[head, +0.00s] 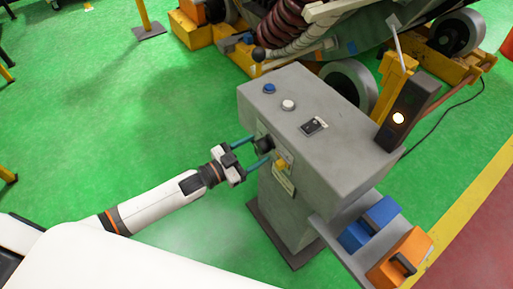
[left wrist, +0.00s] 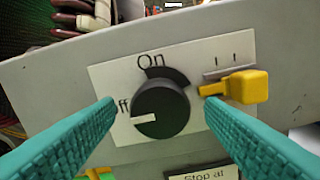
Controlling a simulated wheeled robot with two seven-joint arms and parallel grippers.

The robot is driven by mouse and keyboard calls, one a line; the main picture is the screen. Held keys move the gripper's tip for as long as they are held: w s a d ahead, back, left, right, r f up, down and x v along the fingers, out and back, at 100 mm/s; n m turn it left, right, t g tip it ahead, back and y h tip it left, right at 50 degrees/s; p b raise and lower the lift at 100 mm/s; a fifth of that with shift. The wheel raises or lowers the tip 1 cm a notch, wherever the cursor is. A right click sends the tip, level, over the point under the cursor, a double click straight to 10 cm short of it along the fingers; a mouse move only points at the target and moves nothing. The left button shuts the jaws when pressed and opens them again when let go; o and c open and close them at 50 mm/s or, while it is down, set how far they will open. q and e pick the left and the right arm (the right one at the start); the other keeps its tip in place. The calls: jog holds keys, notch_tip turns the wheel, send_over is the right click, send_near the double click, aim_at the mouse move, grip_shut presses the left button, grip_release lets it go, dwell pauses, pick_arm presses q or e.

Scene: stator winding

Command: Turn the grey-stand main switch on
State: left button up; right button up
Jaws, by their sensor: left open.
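The grey stand (head: 318,135) stands in the middle of the head view. Its main switch is a black rotary knob (left wrist: 161,108) on a white plate, marked "On" at the top and "Off" at the left. The knob's white pointer is at the "Off" mark. My left gripper (head: 262,152) is at the stand's side face, with its green fingers open on either side of the knob. In the left wrist view the fingers (left wrist: 160,108) are apart and hold nothing; whether they touch the knob cannot be told. My right gripper is not in view.
A yellow key-like handle (left wrist: 245,87) sits right of the knob, close to the right finger. The stand's top has blue and white buttons (head: 288,104). A lit lamp post (head: 405,110) rises behind. Blue (head: 370,223) and orange boxes (head: 400,258) sit on a low shelf.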

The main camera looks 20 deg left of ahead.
pick_arm(q)
jog(key=shift+w+d, duration=0.45)
jog(key=shift+w, duration=0.05)
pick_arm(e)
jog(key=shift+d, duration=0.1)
pick_arm(q)
jog(key=shift+c, duration=1)
jog(key=c, duration=0.8)
jog(key=shift+o, duration=0.2)
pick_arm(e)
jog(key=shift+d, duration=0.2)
